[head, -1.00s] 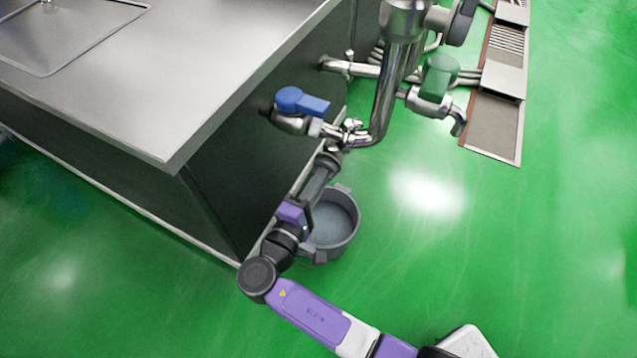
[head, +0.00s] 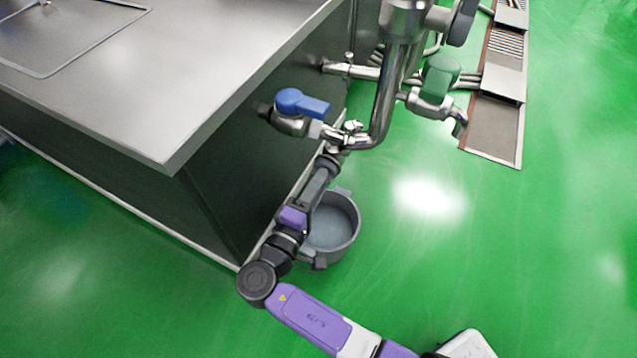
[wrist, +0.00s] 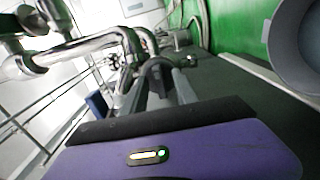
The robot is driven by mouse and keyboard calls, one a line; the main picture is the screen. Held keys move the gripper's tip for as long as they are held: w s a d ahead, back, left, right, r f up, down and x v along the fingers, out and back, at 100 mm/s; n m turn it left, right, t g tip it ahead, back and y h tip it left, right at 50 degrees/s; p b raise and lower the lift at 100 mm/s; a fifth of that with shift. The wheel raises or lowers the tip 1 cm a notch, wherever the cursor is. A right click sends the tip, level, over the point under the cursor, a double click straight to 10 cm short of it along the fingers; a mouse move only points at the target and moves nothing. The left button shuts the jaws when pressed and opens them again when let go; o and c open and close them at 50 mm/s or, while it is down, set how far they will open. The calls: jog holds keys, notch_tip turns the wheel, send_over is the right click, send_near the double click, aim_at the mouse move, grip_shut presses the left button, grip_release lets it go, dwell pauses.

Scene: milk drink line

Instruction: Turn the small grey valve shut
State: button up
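A blue-handled valve (head: 302,103) and a green-handled valve (head: 436,80) stand close by. A thick steel pipe (head: 384,105) rises beside the fitting. A grey bucket (head: 350,240) is on the floor beside my arm. The steel cabinet (head: 215,190) borders the left. Green floor at right is clear.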

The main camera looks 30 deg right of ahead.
jog(key=shift+r, duration=0.1)
jog(key=p+v, duration=0.1)
jog(key=v, duration=0.6)
jog(key=shift+s+a+p, duration=0.25)
jog(key=shift+a+p, duration=0.05)
jog(key=shift+p, duration=0.1)
